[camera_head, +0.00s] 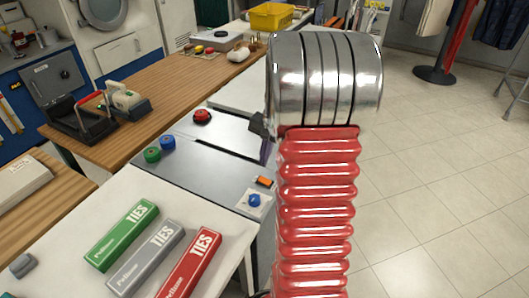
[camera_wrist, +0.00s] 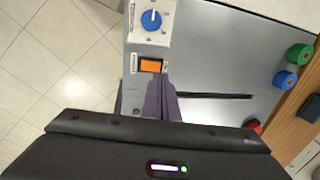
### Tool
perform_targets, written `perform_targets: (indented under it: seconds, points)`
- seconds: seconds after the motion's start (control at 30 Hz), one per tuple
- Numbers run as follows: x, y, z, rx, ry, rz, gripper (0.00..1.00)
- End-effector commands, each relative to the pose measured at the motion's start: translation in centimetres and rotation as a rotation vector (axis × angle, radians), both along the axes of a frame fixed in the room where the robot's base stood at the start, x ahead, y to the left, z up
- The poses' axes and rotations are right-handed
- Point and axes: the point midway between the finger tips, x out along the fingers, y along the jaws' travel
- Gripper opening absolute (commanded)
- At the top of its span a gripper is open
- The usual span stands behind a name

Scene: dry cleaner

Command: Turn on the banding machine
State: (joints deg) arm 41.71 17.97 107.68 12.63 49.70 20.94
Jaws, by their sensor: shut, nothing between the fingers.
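The banding machine (camera_head: 205,172) is a grey flat-topped unit with a dark slot; its top also fills much of the wrist view (camera_wrist: 215,65). An orange rocker switch (camera_head: 264,182) sits near its edge, beside a blue dial (camera_head: 254,200) on a white plate. In the wrist view the orange switch (camera_wrist: 151,66) lies just beyond the fingertips, with the blue dial (camera_wrist: 152,20) past it. My gripper (camera_wrist: 161,77) has its purple fingers together and empty, tips close to the switch. I cannot tell whether they touch it. In the head view my gripper (camera_head: 265,158) is partly hidden by my arm.
A red knob (camera_head: 202,116) and green (camera_head: 152,154) and blue (camera_head: 167,141) round pieces sit on the machine. Green, grey and red TIES boxes (camera_head: 121,235) lie on the white table in front. A wooden counter (camera_head: 165,85) stands behind. Tiled floor to the right is open.

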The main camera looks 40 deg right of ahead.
Motion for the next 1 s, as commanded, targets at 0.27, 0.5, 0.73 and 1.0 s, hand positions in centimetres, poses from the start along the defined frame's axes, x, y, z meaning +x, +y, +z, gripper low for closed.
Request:
perform_targets:
  seconds: [0.27,0.5,0.73,1.0]
  points:
    - [0.8,0.4,-4.4,0.003,0.002,0.001,0.0]
    - [1.4,0.6,-7.6,0.001,0.002,0.001,0.0]
    - [1.7,0.6,-8.7,0.0,-0.001,0.001,0.0]
    - [1.7,0.6,-8.7,0.0,-0.001,0.001,0.0]
